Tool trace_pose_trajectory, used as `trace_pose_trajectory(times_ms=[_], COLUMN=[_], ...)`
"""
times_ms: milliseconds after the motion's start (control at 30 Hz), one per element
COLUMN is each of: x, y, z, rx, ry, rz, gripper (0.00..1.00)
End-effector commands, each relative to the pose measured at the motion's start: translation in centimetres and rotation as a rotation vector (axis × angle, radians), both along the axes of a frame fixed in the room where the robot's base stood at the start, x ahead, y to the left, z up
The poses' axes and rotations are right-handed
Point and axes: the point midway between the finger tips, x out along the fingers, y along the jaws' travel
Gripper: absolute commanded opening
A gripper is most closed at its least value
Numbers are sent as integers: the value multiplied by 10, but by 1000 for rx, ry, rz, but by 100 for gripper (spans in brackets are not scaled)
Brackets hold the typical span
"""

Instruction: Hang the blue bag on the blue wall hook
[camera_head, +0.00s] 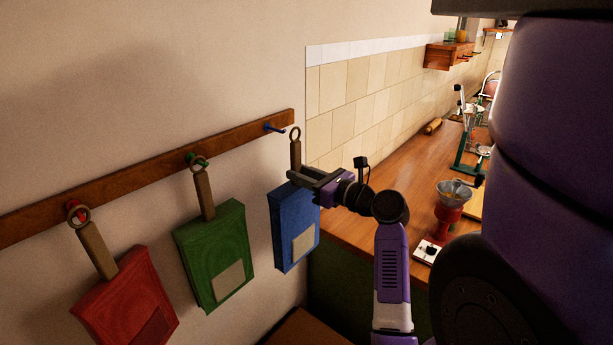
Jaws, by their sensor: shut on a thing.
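The blue bag (293,229) hangs upright below my gripper (303,178), with a beige patch on its front. My gripper is shut on the bag's brown strap (295,156), just above the bag body. The ring (295,133) at the strap's top stands above the gripper. The blue wall hook (274,128) is near the right end of a brown wooden rail (150,175). The ring appears just right of the hook and slightly lower, apart from it in this view. The depth between them is hard to tell.
A green bag (207,250) and a red bag (122,300) hang by their rings on the rail to the left. A wooden counter (350,232) lies to the right, with a red grinder (452,205) on it. A small shelf (447,56) is on the tiled wall.

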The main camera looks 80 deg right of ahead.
Motion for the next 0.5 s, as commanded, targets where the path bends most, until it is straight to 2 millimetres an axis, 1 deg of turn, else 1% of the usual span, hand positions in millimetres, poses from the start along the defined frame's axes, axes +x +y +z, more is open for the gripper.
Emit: trace_pose_trajectory(times_ms=[500], x=[29], y=[-16], z=[0], rx=[-2], ry=[-2], rz=[1], gripper=[0])
